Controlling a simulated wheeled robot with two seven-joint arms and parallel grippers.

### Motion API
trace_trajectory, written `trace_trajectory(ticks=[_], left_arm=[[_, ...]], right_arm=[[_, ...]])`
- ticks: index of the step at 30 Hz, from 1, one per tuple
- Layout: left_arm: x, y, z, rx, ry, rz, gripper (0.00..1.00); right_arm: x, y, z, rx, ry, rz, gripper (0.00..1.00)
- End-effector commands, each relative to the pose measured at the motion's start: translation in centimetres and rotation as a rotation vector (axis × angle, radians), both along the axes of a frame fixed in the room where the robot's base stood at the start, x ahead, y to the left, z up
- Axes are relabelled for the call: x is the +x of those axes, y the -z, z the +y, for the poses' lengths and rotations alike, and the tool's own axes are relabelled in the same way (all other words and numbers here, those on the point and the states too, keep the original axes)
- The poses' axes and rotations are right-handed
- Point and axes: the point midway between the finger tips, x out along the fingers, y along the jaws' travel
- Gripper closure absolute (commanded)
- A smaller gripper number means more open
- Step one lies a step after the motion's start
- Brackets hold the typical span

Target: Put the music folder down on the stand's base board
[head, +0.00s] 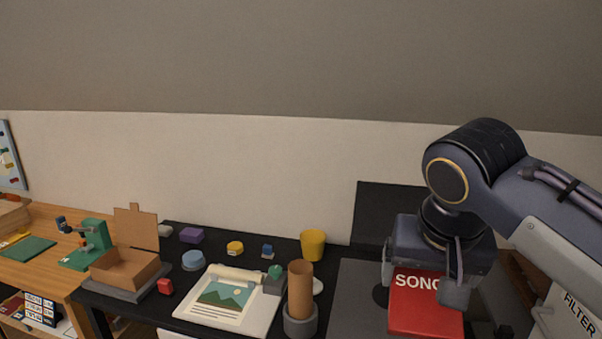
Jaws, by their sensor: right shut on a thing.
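The music folder (425,315) is red with white letters reading "SONG", partly covered by the gripper. My right gripper (424,284) is shut on its upper part, at the lower right of the head view. A dark grey flat board (352,300), which looks like the stand's base board, lies under and left of the folder. A black upright panel (380,208) rises behind it, partly hidden by my right arm. I cannot tell whether the folder touches the board. My left gripper is not in view.
Left of the board stand a brown cylinder (300,285) in a grey holder and a yellow cup (313,244). A picture sheet (228,297) and several small objects lie on the black desk. An open cardboard box (125,268) and a green device (92,243) are farther left.

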Motion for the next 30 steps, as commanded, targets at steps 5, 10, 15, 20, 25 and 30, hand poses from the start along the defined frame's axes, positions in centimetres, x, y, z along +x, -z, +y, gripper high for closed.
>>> trace_trajectory(ticks=[5,10,15,20,25,30], left_arm=[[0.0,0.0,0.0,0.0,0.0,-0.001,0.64],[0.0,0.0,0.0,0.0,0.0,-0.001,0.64],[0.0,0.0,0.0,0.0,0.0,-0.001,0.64],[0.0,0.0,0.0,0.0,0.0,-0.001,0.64],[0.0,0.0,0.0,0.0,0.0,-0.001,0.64],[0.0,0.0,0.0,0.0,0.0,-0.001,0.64]], right_arm=[[2.5,2.6,0.0,-0.001,0.006,0.002,0.42],[5.4,6.3,-0.1,-0.002,0.008,0.004,0.42],[8.9,12.6,-0.5,-0.004,-0.008,0.009,0.42],[11.4,21.8,-1.3,-0.004,-0.06,0.017,0.42],[10.7,31.6,-2.2,-0.004,-0.147,0.019,0.42],[7.9,38.2,-2.7,-0.003,-0.223,0.013,0.42]])
